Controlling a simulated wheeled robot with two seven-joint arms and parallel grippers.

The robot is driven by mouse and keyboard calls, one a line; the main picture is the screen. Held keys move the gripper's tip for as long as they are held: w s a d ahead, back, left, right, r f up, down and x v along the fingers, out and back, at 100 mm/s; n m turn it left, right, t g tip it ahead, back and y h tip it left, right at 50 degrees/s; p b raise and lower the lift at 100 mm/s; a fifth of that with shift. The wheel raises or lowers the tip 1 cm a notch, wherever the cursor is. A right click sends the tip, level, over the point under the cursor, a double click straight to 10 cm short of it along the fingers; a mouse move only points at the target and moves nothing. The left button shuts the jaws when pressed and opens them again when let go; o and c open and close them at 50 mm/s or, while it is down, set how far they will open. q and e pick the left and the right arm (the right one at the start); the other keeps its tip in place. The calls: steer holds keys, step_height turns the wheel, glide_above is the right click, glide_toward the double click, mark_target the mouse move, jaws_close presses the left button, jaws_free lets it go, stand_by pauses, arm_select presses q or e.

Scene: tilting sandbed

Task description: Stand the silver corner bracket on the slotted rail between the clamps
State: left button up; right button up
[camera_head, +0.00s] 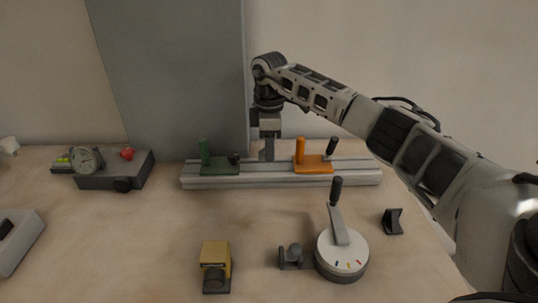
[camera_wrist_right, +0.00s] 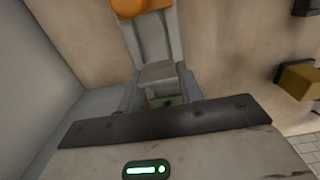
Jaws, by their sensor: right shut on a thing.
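The slotted rail (camera_head: 340,180) lies across the back of the table, with the green clamp (camera_head: 220,166) on its left part and the orange clamp (camera_head: 313,164) on its right part. My right gripper (camera_head: 268,150) points down over the rail between the two clamps. It is shut on a grey piece, which I take to be the silver corner bracket (camera_wrist_right: 157,72), seen between the fingers in the wrist view. The fingers hide much of it, and I cannot tell whether it touches the rail. The orange clamp also shows in the wrist view (camera_wrist_right: 138,7). My left gripper is not in view.
A round dial with a lever (camera_head: 341,254), a black angled piece (camera_head: 393,221) and a yellow block (camera_head: 215,262) stand in front of the rail. A grey box with a gauge (camera_head: 115,172) is at left. A grey panel (camera_head: 175,75) rises behind.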

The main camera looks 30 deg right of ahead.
steer(key=shift+w+f, duration=0.15)
steer(key=shift+f, duration=1.65)
steer(key=shift+f, duration=0.15)
steer(key=o, duration=1)
step_height(320, 180, up, 12)
steer(key=shift+r, duration=0.2)
